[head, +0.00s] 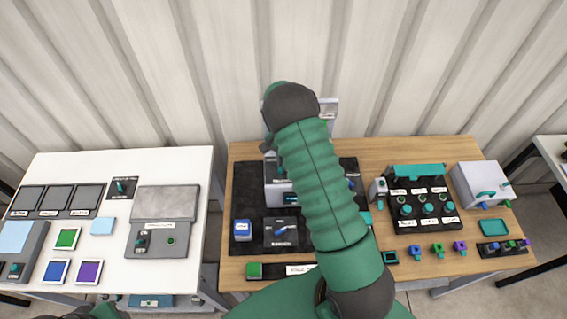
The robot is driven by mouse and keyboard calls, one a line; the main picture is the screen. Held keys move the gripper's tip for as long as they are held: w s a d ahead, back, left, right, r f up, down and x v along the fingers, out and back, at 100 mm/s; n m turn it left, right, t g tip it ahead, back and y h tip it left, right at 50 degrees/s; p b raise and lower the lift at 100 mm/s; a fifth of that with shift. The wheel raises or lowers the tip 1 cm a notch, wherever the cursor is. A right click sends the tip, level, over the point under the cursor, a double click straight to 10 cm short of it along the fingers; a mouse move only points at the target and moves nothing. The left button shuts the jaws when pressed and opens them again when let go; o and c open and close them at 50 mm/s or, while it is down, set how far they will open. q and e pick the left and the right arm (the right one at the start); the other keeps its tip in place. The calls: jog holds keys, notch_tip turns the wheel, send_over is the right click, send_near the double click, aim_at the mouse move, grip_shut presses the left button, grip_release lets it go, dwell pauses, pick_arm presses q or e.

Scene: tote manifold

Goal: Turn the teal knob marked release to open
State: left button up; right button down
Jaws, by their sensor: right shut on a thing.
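My right arm (315,190) rises across the middle of the wooden table and bends at a dark joint near the wall. My right gripper (268,148) is mostly covered by this arm, over the grey device (277,188) on the black mat. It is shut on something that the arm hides. Several teal knobs show: three on the black manifold panel (428,210), and others on the white table, such as one on a small black plate (121,187). Their labels are too small to read, so I cannot tell which is marked release. My left gripper is not in view.
The wooden table holds a blue box (242,230), a white box (480,184), a teal tray (494,227) and small coloured pieces along its front. The white table (180,165) at the left holds panels and coloured tiles. A corrugated wall stands behind.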

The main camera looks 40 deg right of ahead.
jog(key=shift+w+d+r, duration=0.1)
jog(key=shift+w+r, duration=0.05)
jog(key=shift+w, duration=0.05)
jog(key=c, duration=1.7)
grip_release()
jog(key=shift+o, duration=1.3)
jog(key=shift+s, duration=0.1)
jog(key=shift+r, duration=0.35)
notch_tip(320, 180, up, 16)
jog(key=b, duration=0.4)
